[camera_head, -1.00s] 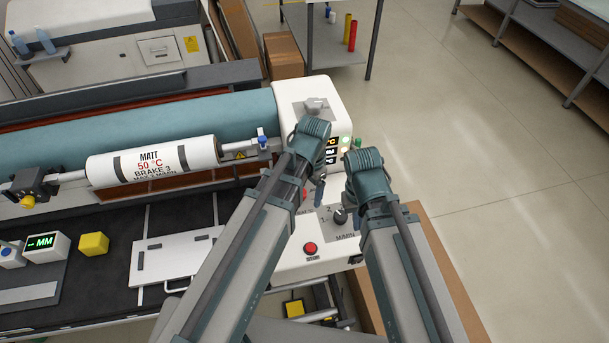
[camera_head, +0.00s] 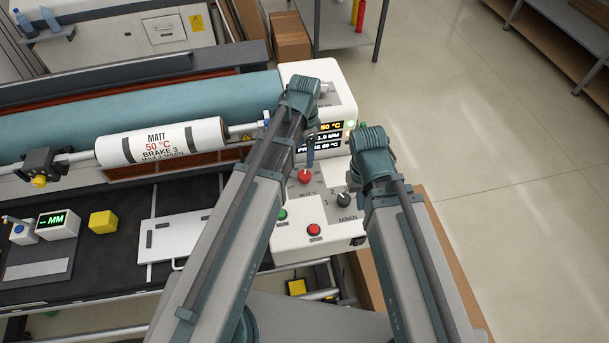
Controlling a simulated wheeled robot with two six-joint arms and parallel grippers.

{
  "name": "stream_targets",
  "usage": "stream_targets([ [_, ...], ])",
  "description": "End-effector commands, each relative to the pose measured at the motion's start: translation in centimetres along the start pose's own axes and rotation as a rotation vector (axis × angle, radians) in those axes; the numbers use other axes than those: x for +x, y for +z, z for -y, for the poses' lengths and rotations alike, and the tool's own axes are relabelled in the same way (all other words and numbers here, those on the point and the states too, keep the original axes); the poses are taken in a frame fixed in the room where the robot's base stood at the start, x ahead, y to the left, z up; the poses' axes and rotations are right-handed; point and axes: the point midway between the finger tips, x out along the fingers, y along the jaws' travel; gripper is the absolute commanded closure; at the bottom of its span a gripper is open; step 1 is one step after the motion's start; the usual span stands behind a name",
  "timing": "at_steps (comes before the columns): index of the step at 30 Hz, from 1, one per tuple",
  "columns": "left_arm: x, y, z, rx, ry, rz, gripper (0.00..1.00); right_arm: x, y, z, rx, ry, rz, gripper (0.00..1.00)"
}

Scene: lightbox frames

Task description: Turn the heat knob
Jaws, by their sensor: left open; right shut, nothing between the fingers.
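The red heat knob (camera_head: 305,176) is on the sloping control panel (camera_head: 323,210), with a partly covered label below it. My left gripper (camera_head: 310,158) is just above the knob in the picture. Only a narrow part of its fingers shows below the wrist, and I cannot tell whether it touches the knob. The display (camera_head: 322,137) above reads 50 °C, 1.0 MM and PROBE 50 °C, partly covered by my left arm.
A black M/MIN knob (camera_head: 343,199), a red button (camera_head: 314,229) and a green button (camera_head: 282,214) are close by on the panel. A white roll (camera_head: 160,142) labelled MATT 50 °C, BRAKE 3 lies at left. Open floor is at right.

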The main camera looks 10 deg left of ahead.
Motion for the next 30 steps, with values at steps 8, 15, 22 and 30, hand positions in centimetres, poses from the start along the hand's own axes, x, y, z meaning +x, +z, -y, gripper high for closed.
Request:
stream_targets([
  [8, 4.7, 0.0, 0.0, 0.0, 0.0, 0.0, 0.16, 4.7, -0.3, 0.4, -0.008, 0.002, 0.0, 1.0],
  [15, 8.1, 0.0, 0.0, 0.0, 0.0, 0.0, 0.16, 8.0, -0.5, 0.7, -0.009, 0.002, 0.0, 1.0],
  [22, 10.3, 0.0, 0.0, 0.0, 0.0, 0.0, 0.16, 10.3, -0.6, 0.9, -0.008, 0.002, 0.0, 1.0],
  [30, 10.5, 0.0, 0.0, 0.0, 0.0, 0.0, 0.16, 10.4, -0.6, 1.0, -0.008, 0.002, 0.0, 1.0],
])
